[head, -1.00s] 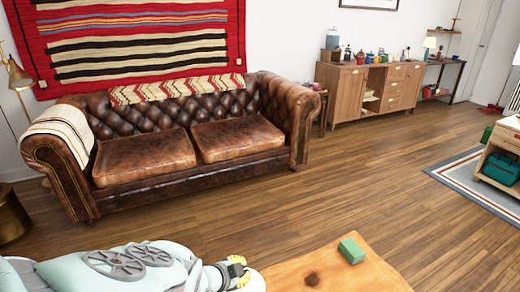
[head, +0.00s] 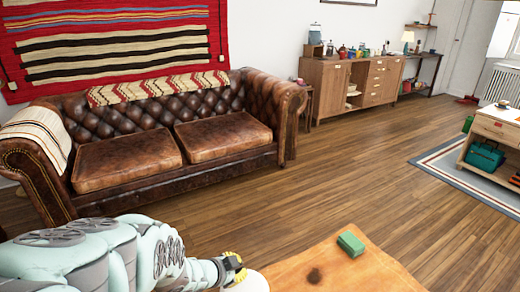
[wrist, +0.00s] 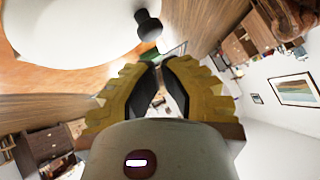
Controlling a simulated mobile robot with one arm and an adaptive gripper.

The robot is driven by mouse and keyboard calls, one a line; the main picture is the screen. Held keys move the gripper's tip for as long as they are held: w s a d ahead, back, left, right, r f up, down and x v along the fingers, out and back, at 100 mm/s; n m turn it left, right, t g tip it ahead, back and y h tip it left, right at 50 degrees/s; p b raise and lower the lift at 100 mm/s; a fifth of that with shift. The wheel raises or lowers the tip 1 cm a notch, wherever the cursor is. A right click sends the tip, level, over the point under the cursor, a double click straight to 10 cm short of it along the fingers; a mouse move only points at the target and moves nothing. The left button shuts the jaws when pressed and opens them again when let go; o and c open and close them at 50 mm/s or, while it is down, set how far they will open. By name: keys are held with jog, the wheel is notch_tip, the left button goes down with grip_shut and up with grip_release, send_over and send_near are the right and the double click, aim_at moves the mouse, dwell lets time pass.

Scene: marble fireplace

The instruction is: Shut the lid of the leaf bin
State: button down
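My gripper (head: 236,268), with yellow fingers, is at the bottom of the head view beside the wooden table top (head: 300,262). In the wrist view its fingertips (wrist: 158,63) lie close together, and whether they touch is unclear. I see nothing held between them. A smooth white rounded thing (head: 252,284) shows at the bottom edge beside the gripper. In the wrist view a large white rounded form (wrist: 70,28) fills the upper left, with a dark knob (wrist: 148,25) next to it. I cannot tell whether this is the leaf bin or its lid.
A green block (head: 350,243) lies on the table top. A brown leather sofa (head: 150,165) stands behind, and a wooden sideboard (head: 340,92) is at the back. A low unit (head: 490,130) on a rug is at the right. The wooden floor between is clear.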

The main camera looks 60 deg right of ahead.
jog(key=shift+w+d+f+b, duration=0.15)
jog(key=shift+f+b, duration=0.35)
jog(key=shift+b, duration=0.05)
jog(key=shift+w+d+f+b, duration=0.15)
jog(key=shift+f+b, duration=0.3)
jog(key=shift+b, duration=0.05)
jog(key=shift+r, duration=0.1)
